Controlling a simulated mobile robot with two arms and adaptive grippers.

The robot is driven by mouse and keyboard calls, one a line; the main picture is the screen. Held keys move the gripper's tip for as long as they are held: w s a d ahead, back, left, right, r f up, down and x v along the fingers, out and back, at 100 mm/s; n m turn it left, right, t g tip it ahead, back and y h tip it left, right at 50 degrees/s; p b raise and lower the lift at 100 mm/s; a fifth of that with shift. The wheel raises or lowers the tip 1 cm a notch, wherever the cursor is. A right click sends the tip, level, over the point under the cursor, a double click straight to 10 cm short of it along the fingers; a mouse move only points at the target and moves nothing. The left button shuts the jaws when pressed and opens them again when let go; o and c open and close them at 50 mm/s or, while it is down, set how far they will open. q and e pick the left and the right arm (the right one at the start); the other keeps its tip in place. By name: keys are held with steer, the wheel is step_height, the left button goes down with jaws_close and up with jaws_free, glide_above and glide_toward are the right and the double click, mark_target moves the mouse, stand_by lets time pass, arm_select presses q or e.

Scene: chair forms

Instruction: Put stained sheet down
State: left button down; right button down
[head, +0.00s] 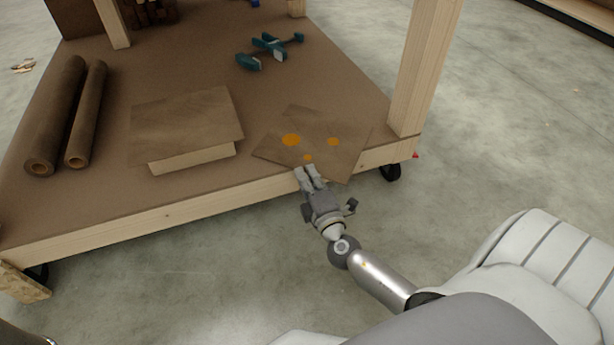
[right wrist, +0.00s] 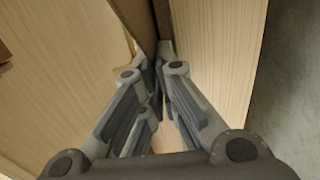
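The stained sheet (head: 350,150) is a thin brown board with several orange spots. In the head view it lies at the front right of the low wooden platform, with its front corner sticking out past the platform edge. My right gripper (head: 308,172) is at the sheet's front edge, reaching in from below right. In the right wrist view the fingertips (right wrist: 156,52) come close together at the thin brown edge of the sheet, and they look shut on it. The exact contact is partly hidden by the fingers. My left gripper is not in view.
The brown-topped platform (head: 205,70) stands on wheels and has wooden posts (head: 425,65). Two brown rolls (head: 55,120) lie farther left. A teal clamp-like tool (head: 265,48) lies behind. Bare top shows around them.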

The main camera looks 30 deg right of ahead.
steer(key=shift+f, duration=0.2)
steer(key=c, duration=1.6)
jaws_free()
steer(key=shift+c, duration=0.2)
steer(key=shift+r, duration=0.1)
